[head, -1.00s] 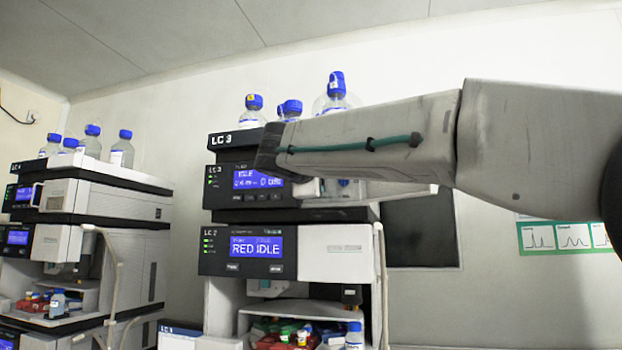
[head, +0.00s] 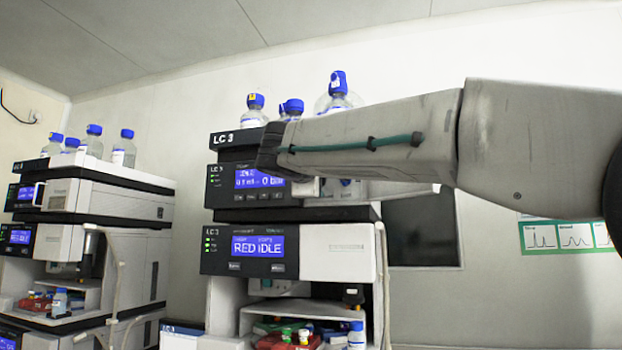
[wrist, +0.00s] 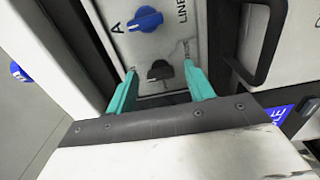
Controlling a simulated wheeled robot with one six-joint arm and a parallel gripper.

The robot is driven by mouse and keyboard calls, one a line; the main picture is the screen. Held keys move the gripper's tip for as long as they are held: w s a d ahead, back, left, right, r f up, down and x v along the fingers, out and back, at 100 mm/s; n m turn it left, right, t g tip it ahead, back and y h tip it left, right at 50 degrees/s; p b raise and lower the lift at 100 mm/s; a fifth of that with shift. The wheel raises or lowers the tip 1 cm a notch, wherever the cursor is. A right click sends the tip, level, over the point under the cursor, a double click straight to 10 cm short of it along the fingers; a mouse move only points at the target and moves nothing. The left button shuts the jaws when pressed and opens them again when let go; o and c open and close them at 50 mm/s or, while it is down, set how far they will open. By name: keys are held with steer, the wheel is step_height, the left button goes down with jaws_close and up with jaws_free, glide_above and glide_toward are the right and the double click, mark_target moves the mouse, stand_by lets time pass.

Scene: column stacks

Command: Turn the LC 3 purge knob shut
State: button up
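The LC 3 stack (head: 237,138) stands in the middle of the head view, with its label on the top tray. My arm reaches across it from the right and hides the panel to the right of its upper display. In the wrist view a small black knob (wrist: 159,70), likely the purge knob, sits on a pale panel. My gripper (wrist: 160,68) is open, with one teal fingertip on each side of this knob. I cannot tell whether the fingers touch it. A blue knob (wrist: 145,19) marked A LINE is just above. The fingers are hidden in the head view.
A black handle (wrist: 268,45) stands out right of the fingers in the wrist view. Blue-capped bottles (head: 339,88) stand on top of the stack. A second instrument stack (head: 100,195) is at the left. A pale tube (head: 382,270) hangs along the stack's right side.

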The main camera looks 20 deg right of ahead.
steer(key=v, duration=0.7)
steer(key=shift+s+a, duration=0.2)
steer(key=shift+s, duration=0.1)
